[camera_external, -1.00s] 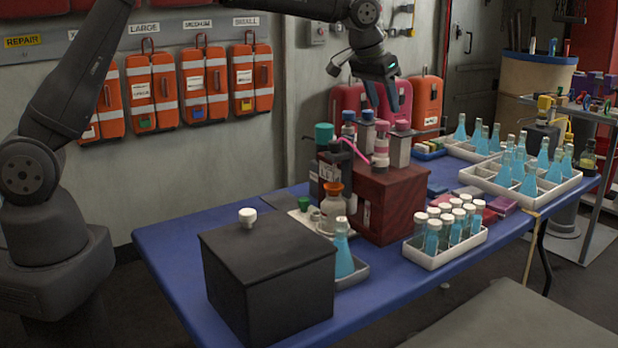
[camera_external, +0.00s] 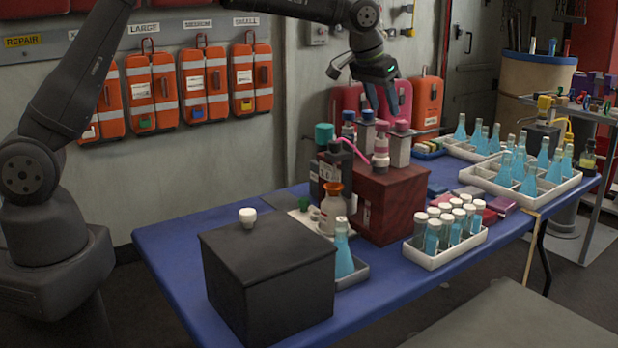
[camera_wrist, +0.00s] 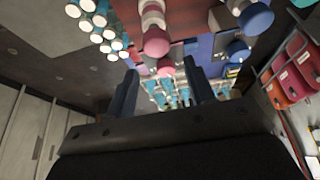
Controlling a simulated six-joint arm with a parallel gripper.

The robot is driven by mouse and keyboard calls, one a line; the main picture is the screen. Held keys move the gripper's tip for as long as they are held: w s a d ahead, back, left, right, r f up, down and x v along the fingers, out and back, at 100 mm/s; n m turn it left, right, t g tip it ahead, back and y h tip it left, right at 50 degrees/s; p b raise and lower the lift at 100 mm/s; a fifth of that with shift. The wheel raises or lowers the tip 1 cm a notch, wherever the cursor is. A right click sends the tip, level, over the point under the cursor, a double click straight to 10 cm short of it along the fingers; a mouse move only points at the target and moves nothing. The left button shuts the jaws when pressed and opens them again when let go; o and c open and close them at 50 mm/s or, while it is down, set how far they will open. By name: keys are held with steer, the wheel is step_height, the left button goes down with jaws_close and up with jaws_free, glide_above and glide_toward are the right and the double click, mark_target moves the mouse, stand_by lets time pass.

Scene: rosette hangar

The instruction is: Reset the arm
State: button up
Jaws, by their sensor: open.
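My gripper (camera_external: 382,98) is above the dark red box (camera_external: 398,202) on the blue table, in the external view. Its fingers point down, close behind the bottles on the box. In the wrist view the two fingers of my gripper (camera_wrist: 162,92) stand apart with nothing between them. A bottle with a pink cap (camera_wrist: 155,42) is beyond the fingertips there. I cannot tell the exact gap between the fingers and the bottle tops.
The blue table (camera_external: 185,244) holds a black lidded box (camera_external: 270,285), a white rack of capped bottles (camera_external: 445,255) and trays of blue flasks (camera_external: 520,182). Orange cases (camera_external: 205,85) hang on the wall.

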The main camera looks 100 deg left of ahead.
mark_target(383, 122)
step_height(383, 122, down, 4)
steer(key=shift+r, duration=0.25)
stand_by(0.9)
steer(key=o, duration=1.1)
steer(key=shift+g, duration=0.3)
steer(key=s+d, duration=0.1)
steer(key=s+d+r, duration=0.1)
steer(key=s, duration=0.1)
steer(key=s+d, duration=0.1)
steer(key=shift+s+d+r, duration=0.15)
steer(key=shift+d+r, duration=0.05)
steer(key=shift+r, duration=0.05)
steer(key=s+d+r+g+y, duration=0.1)
steer(key=s+d, duration=0.7)
steer(key=s, duration=0.5)
steer(key=x, duration=0.9)
steer(key=shift+s+a+f, duration=0.2)
steer(key=shift+a+f, duration=0.05)
steer(key=shift+f, duration=0.05)
